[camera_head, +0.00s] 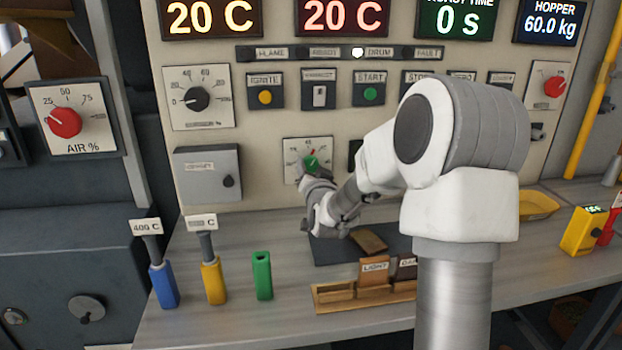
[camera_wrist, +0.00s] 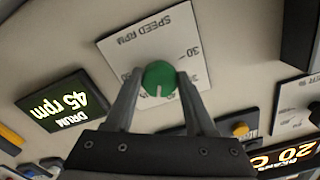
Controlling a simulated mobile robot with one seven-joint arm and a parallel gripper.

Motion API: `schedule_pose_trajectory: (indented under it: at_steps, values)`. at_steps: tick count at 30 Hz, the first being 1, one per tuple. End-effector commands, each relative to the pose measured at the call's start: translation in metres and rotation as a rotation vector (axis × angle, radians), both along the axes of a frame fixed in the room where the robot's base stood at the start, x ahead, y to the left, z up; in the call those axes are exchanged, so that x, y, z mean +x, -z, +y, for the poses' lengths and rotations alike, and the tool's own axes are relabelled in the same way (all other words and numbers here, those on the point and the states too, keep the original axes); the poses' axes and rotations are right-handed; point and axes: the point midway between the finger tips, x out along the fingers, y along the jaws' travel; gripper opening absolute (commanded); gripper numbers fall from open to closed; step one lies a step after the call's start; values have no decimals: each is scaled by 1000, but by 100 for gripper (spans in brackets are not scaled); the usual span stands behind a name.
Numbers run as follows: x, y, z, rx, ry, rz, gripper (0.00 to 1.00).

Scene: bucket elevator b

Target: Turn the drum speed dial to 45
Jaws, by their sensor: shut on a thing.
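The green drum speed dial (camera_head: 311,162) sits on a small white plate (camera_head: 294,150) in the lower middle of the control panel. In the wrist view the dial (camera_wrist: 159,76) has a white pointer line, and the plate (camera_wrist: 178,28) reads "SPEED RPM", upside down. My gripper (camera_head: 314,170) is shut on the dial, with one finger on each side of it in the wrist view (camera_wrist: 159,82). The drum display (camera_wrist: 62,101) reads 45 rpm. My arm hides part of the panel right of the dial in the head view.
A grey box (camera_head: 208,174) projects left of the dial. Blue, yellow and green holders (camera_head: 262,276) and a wooden rack (camera_head: 345,297) stand on the counter below. Above are a black knob (camera_head: 196,99) and several buttons. A red knob (camera_head: 553,86) is at right.

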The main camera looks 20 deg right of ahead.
Motion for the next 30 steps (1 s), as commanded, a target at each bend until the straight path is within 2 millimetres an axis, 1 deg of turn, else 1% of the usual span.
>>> schedule_pose_trajectory:
  at_steps: [1,6,15,21,30]
  values:
    - [0,3,0,38,0,-11,0]
    - [0,2,0,171,0,-38,0]
    - [0,0,0,330,0,-69,0]
    - [0,-1,0,378,1,-78,0]
    - [1,-2,0,392,0,-82,0]
